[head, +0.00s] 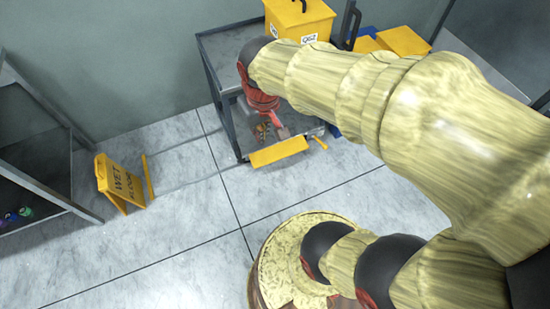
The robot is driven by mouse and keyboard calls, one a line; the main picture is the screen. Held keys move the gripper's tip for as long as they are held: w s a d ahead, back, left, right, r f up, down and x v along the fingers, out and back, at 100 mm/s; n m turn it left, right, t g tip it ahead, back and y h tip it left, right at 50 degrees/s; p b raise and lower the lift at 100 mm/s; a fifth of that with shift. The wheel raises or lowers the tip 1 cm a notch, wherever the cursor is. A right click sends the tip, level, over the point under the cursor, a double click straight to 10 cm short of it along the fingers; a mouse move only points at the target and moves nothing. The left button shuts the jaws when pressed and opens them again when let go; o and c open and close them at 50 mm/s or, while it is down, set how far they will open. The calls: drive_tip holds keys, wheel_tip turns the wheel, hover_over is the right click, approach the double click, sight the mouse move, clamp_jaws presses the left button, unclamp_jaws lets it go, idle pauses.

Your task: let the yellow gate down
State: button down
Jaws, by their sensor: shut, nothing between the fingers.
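The yellow gate (278,152) is a flat yellow panel at the front edge of the grey cart's lower level. I cannot tell its exact tilt from this view. My gripper (272,132) is over the lower shelf, just behind the panel from this view. It is shut and empty, and its fingers are small and partly hidden by my red wrist. I cannot tell whether it touches the gate. A short yellow piece (319,142) sticks out just right of the panel.
The grey cart (216,75) stands against the wall with a yellow box (300,20) on top. More yellow containers (403,40) are behind my arm.

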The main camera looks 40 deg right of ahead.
drive_tip(key=w+d+f+n+g+p, duration=0.15)
drive_tip(key=w+d+f, duration=0.25)
drive_tip(key=d+f, duration=0.5)
drive_tip(key=w+d+f+n+g+h+p, duration=0.15)
drive_tip(key=w+d+f, duration=0.35)
drive_tip(key=f, duration=0.8)
drive_tip(key=w+d+f+n+g+y+p, duration=0.1)
drive_tip(key=w+d+f+p, duration=0.15)
drive_tip(key=d+f, duration=0.7)
drive_tip(key=n+t, duration=0.5)
drive_tip(key=n, duration=0.8)
approach(277, 158)
drive_tip(key=b+x, duration=0.4)
drive_tip(key=b, duration=0.2)
drive_tip(key=shift+s+d+b, duration=0.1)
drive_tip(key=shift+d+b, duration=0.1)
drive_tip(key=shift+b, duration=0.1)
drive_tip(key=shift+b+x, duration=0.7)
drive_tip(key=shift+x, duration=0.05)
drive_tip(key=t+p, duration=0.1)
drive_tip(key=p, duration=0.4)
drive_tip(key=shift+f, duration=0.25)
